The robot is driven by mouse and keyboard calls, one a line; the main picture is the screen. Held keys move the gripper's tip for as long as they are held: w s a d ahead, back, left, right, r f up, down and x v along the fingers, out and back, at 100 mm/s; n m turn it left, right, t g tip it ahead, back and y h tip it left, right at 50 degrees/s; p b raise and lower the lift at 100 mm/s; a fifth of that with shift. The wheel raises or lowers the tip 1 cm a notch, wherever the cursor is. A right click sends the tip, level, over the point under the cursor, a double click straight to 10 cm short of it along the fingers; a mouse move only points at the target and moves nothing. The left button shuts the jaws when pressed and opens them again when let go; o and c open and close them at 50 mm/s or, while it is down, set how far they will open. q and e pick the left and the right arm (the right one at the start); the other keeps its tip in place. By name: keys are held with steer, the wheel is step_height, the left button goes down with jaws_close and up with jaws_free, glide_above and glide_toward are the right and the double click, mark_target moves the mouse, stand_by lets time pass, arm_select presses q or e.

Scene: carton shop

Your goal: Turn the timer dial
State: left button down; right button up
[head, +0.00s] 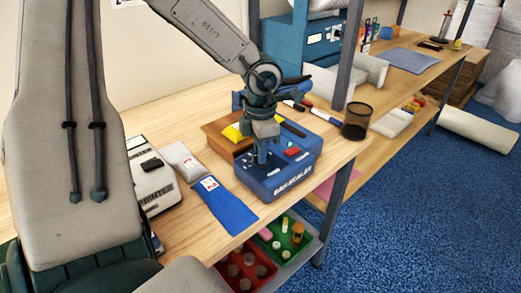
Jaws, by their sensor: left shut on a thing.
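The blue bag sealer (285,182) stands near the front edge of the wooden bench, with its name in pale letters on its front face. A red part (292,152) shows on its top. My left gripper (261,160) points down onto the left part of the sealer's top. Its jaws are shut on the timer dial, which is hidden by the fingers. The dial's setting cannot be read from here. My right gripper is out of view.
A blue bag (225,204), a grey pouch (183,161) and a printer (151,180) lie left of the sealer. A black mesh cup (356,121) stands to its right at the edge. Red and green bins (285,235) sit below the bench.

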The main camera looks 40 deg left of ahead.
arm_select(q)
steer(key=m+b, duration=0.3)
steer(key=m, duration=0.3)
steer(key=shift+m, duration=0.4)
steer(key=m, duration=0.2)
steer(key=shift+m+b, duration=0.3)
steer(key=shift+b, duration=0.1)
steer(key=m, duration=0.2)
steer(key=shift+w+m, duration=0.1)
steer(key=shift+m, duration=0.3)
steer(key=m, duration=0.3)
steer(key=shift+m, duration=0.3)
steer(key=m+p, duration=0.1)
steer(key=m, duration=0.2)
steer(key=shift+m, duration=0.7)
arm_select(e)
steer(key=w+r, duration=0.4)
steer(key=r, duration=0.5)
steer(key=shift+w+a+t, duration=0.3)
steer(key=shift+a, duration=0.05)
arm_select(q)
steer(key=shift+m, duration=0.3)
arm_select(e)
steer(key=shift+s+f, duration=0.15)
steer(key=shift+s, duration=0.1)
